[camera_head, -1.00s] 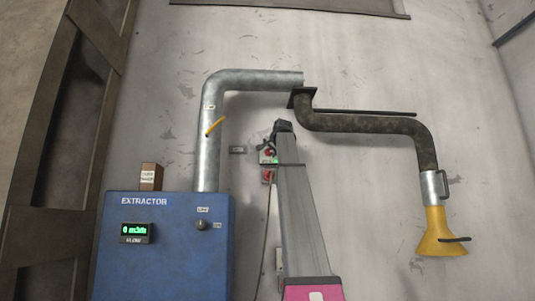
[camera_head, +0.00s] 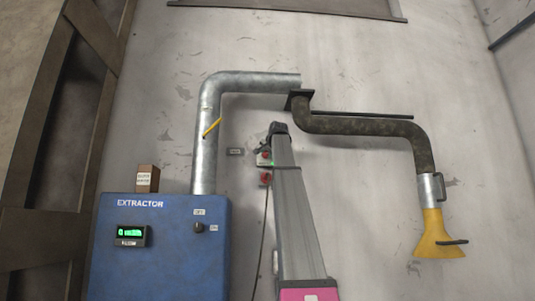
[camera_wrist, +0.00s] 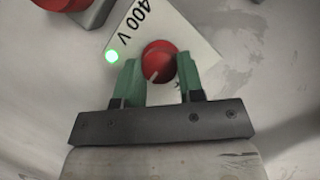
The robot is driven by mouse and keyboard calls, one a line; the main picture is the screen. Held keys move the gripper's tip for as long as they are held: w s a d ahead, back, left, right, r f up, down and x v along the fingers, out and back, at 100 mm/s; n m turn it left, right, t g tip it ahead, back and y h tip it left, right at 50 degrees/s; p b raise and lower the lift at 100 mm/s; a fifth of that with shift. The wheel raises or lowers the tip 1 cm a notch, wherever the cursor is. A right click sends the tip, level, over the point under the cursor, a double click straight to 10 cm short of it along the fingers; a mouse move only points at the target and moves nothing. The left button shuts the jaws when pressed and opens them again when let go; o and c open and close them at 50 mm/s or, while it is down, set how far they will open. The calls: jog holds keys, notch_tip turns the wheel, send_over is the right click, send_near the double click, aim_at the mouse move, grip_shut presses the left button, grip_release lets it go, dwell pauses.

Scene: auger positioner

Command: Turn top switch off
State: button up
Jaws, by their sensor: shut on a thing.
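The top switch is a red round knob (camera_wrist: 160,62) on a white plate (camera_wrist: 187,38) marked "400 V", with a lit green lamp (camera_wrist: 112,56) beside it. In the wrist view my gripper (camera_wrist: 160,78) has its two green fingers on either side of this knob, shut on it. A pale pointer line shows on the knob. The plate looks tilted in that view. In the head view the top switch (camera_head: 264,157) is on the wall, partly hidden by my arm, with the green light showing.
A second red switch (camera_head: 266,178) sits just below, partly seen at the wrist view's top left. A blue extractor box (camera_head: 160,260) with a lit green display (camera_head: 130,232) stands left. A metal pipe (camera_head: 207,150) and a yellow hood (camera_head: 437,235) are nearby.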

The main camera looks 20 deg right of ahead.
jog(key=n+h, duration=0.1)
jog(key=n, duration=0.2)
jog(key=shift+a+g+h, duration=0.15)
jog(key=shift+g+h, duration=0.15)
jog(key=shift+g, duration=0.1)
jog(key=n+h, duration=0.2)
jog(key=n, duration=0.1)
jog(key=shift+a+g, duration=0.15)
jog(key=shift+g, duration=0.25)
jog(key=n+h, duration=0.2)
jog(key=n, duration=0.1)
jog(key=shift+w+a+f, duration=0.1)
jog(key=shift+a, duration=0.05)
jog(key=shift+n+h, duration=0.8)
jog(key=shift+n, duration=0.7)
jog(key=o, duration=0.9)
